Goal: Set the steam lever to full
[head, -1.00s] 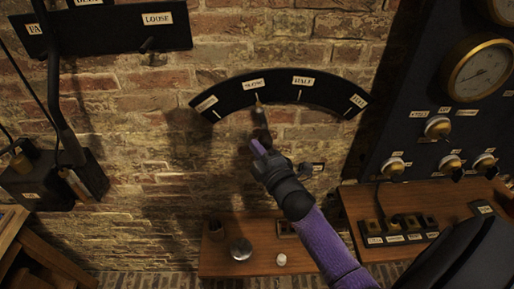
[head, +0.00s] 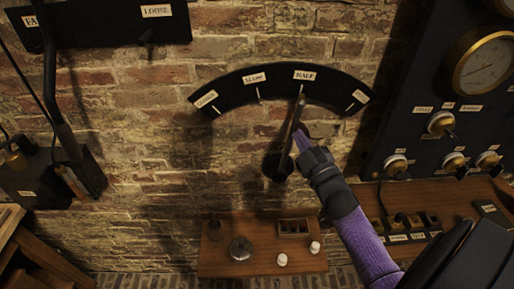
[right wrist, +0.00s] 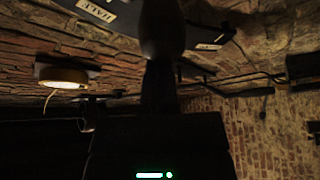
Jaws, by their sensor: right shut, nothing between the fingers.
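The steam lever (head: 289,140) is a dark arm on the brick wall in the head view, with its round pivot low and its thin tip pointing up at the HALF mark. Behind the tip is a black curved scale (head: 278,78) with four labels, SLOW left of HALF and the last label at the right end. My right gripper (head: 300,137) is shut and empty, close against the upper part of the lever; contact cannot be told for certain. In the right wrist view a dark rounded shape (right wrist: 162,30) fills the middle, with the HALF label above left. My left gripper is not in view.
A dark panel (head: 418,100) with gauges and knobs stands to the right. A wooden shelf (head: 215,258) with small knobs is below the lever. At left are a black plate marked LOOSE (head: 105,28) and a box with a tall bar. The wall right of the lever tip is clear.

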